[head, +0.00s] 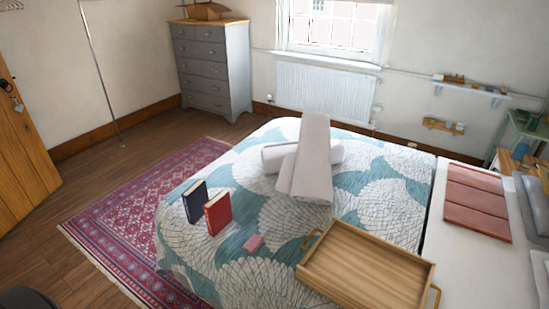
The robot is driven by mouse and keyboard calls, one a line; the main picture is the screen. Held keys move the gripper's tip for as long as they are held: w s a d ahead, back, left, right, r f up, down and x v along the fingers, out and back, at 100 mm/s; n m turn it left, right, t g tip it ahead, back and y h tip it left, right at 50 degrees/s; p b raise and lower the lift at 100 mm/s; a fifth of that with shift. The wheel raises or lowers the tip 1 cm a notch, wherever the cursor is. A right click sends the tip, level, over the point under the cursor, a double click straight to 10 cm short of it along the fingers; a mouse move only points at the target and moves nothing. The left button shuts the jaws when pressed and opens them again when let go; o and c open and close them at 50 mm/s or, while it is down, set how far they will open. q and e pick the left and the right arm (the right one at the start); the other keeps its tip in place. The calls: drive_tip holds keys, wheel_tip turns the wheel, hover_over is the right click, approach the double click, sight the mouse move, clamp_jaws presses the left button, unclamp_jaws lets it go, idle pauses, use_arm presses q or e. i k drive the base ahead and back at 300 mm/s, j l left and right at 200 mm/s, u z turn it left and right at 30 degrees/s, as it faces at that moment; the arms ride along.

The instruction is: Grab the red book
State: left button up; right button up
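The red book (218,213) stands upright on the patterned bed cover (285,240), near the bed's left side. A dark blue book (195,202) stands upright just to its left and slightly behind it. Neither of my grippers shows in the head view. A dark rounded shape sits at the bottom left corner, and I cannot tell what it is.
A wooden tray (365,262) with handles lies on the bed at the front right. A small pink object (253,243) lies between book and tray. Rolled white towels (305,165) lie behind. A red rug (120,238) and wooden floor lie left of the bed.

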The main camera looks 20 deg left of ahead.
sight(218, 212)
drive_tip(key=u, duration=1.25)
drive_tip(key=i+j+u, duration=0.25)
drive_tip(key=i+j, duration=0.55)
drive_tip(key=i, duration=0.1)
